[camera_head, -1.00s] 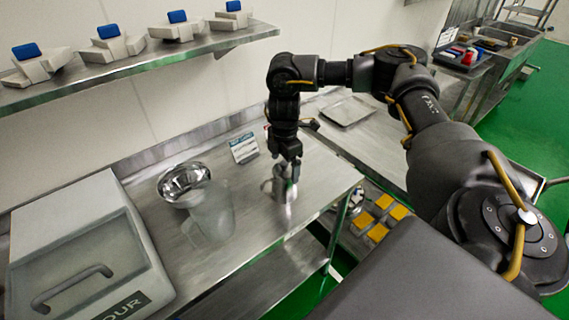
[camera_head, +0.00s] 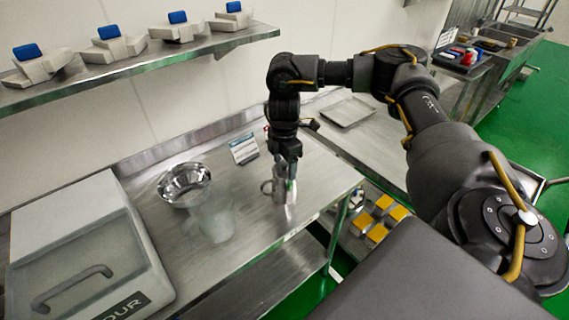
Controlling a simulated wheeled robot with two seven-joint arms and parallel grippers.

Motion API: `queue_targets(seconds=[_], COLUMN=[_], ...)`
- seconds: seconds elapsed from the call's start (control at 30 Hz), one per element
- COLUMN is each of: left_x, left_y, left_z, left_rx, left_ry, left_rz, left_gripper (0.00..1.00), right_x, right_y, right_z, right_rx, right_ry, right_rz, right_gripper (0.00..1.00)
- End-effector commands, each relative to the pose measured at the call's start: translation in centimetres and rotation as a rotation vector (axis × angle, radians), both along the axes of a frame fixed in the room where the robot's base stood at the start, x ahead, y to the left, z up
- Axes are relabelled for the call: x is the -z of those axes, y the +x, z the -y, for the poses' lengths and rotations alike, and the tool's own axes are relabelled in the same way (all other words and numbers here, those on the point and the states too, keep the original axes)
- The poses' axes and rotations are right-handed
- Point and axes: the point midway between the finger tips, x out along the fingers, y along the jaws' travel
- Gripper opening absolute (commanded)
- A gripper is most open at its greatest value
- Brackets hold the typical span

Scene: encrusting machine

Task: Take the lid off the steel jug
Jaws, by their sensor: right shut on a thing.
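The steel jug (camera_head: 283,191) stands upright on the steel table near its right front edge, with its handle on the left side. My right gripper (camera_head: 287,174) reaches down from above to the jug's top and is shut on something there. The fingers hide most of the jug's top, so the lid cannot be made out clearly. My left gripper is not in the picture.
A clear pitcher (camera_head: 214,221) and a shiny steel bowl (camera_head: 184,184) stand left of the jug. A small sign (camera_head: 244,148) stands behind. A flour bin (camera_head: 85,262) fills the table's left end. A flat tray (camera_head: 347,111) lies beyond my right arm.

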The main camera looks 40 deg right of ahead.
Motion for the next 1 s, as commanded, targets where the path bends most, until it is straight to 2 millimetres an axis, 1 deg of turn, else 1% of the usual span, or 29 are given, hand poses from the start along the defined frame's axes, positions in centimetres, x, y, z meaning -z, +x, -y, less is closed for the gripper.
queue_targets(seconds=[0.17,0.27,0.37,0.5,0.7,0.83,1.0], left_x=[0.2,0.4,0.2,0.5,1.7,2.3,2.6], left_y=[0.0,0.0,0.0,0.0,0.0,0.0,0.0], left_z=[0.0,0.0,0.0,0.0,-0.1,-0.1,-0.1], left_rx=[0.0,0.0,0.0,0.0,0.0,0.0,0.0], left_ry=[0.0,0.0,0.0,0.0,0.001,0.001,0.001], left_rz=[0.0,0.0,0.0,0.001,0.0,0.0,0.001], left_gripper=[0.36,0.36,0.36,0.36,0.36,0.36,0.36], right_x=[-1.4,-3.1,-5.6,-8.9,-10.7,-11.7,-12.5], right_y=[0.1,0.2,-1.6,-4.0,-8.1,-9.9,-11.2], right_z=[0.0,0.0,-1.2,-2.8,-5.4,-6.6,-7.5], right_rx=[-0.002,-0.003,-0.01,-0.008,-0.009,-0.006,-0.003], right_ry=[-0.001,-0.001,-0.001,-0.001,-0.002,-0.002,0.001], right_rz=[0.004,0.006,0.008,0.008,0.004,0.004,0.001], right_gripper=[0.46,0.46,0.46,0.46,0.46,0.46,0.46])
